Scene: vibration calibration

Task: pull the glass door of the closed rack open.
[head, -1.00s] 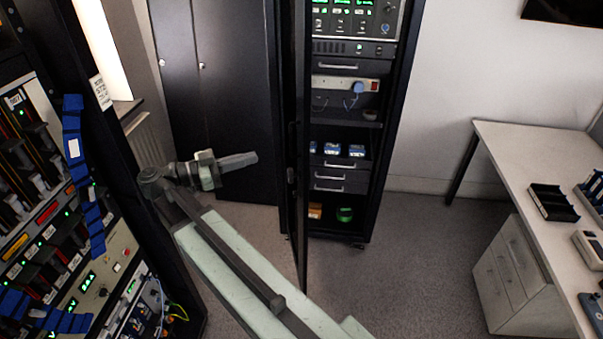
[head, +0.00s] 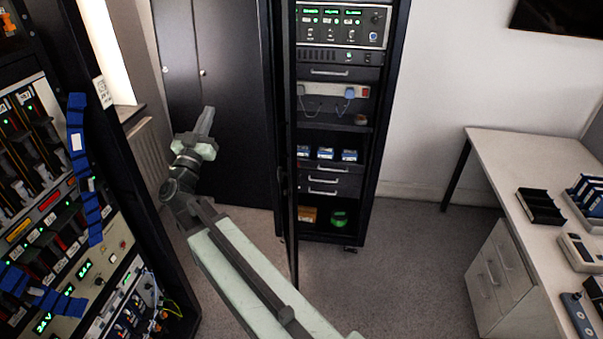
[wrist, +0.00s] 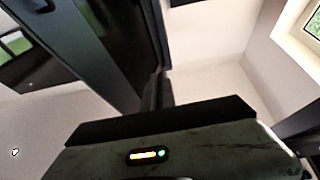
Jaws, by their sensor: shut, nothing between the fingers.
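The rack (head: 376,130) stands in the middle of the head view with its front uncovered, its instruments and drawers in plain sight. Its glass door (head: 292,240) is seen nearly edge-on at the rack's left side, swung out towards me. A dark handle shows faintly on the door's edge. My gripper (head: 206,122) is shut and empty. It is left of the door, apart from it in the picture, pointing up in front of a black cabinet. In the wrist view my gripper's fingers (wrist: 156,92) show near the middle, with a dark upright panel beyond that I cannot identify.
A black cabinet (head: 235,110) stands behind my gripper. Another rack (head: 60,200) with blue parts and lit displays is close on the left. A desk (head: 530,160) with drawers and trays is on the right. Grey floor (head: 400,270) is clear between rack and desk.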

